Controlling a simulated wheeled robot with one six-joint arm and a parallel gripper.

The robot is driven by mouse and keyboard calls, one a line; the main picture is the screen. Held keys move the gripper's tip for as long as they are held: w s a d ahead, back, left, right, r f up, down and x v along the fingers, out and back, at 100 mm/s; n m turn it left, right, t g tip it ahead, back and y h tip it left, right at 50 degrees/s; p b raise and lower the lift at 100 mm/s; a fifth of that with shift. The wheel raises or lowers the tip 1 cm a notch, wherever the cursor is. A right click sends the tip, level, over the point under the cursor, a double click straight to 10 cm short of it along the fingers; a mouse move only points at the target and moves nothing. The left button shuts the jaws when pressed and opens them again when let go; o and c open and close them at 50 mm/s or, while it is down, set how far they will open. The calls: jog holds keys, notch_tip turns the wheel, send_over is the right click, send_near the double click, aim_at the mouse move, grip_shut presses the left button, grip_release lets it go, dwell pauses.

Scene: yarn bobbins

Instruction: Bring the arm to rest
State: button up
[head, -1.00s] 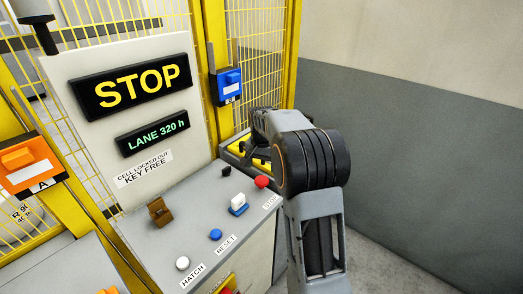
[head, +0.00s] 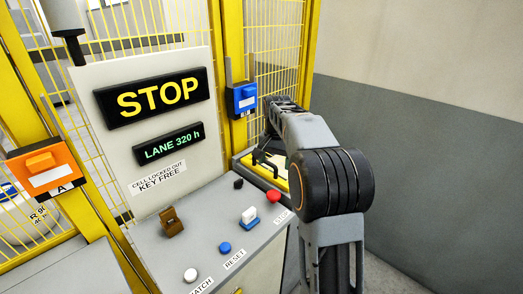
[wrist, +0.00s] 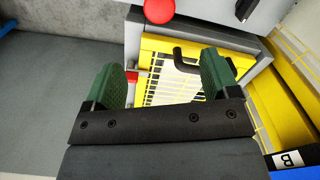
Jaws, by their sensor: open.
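My gripper is open and empty in the wrist view (wrist: 165,78), its two green fingers well apart. Between and beyond the fingers lies a yellow-framed hatch with a white grille (wrist: 175,85) and a black handle (wrist: 190,58); the gripper appears above it and apart from it. In the head view my arm reaches from the bottom right up toward the far end of the console (head: 200,255). The gripper's fingers are mostly hidden behind the arm there.
The console carries a red button (head: 273,196), a blue button (head: 225,248), a white button (head: 190,275), a blue-and-white piece (head: 249,216) and a brown piece (head: 171,222). A blue box (head: 242,99) and an orange box (head: 42,168) hang on the yellow fence. Grey wall (head: 430,160) stands right.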

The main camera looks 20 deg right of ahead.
jog(key=s+a+f+n+t, duration=0.1)
jog(key=s+a+n, duration=0.3)
jog(key=s, duration=0.7)
jog(key=s+a+f+n+t, duration=0.2)
jog(key=s+a, duration=0.4)
jog(key=s, duration=0.5)
jog(key=shift+s+a+f+n+t, duration=0.2)
jog(key=shift+a+n+t, duration=0.3)
jog(key=shift+n, duration=0.8)
jog(key=shift+d, duration=0.2)
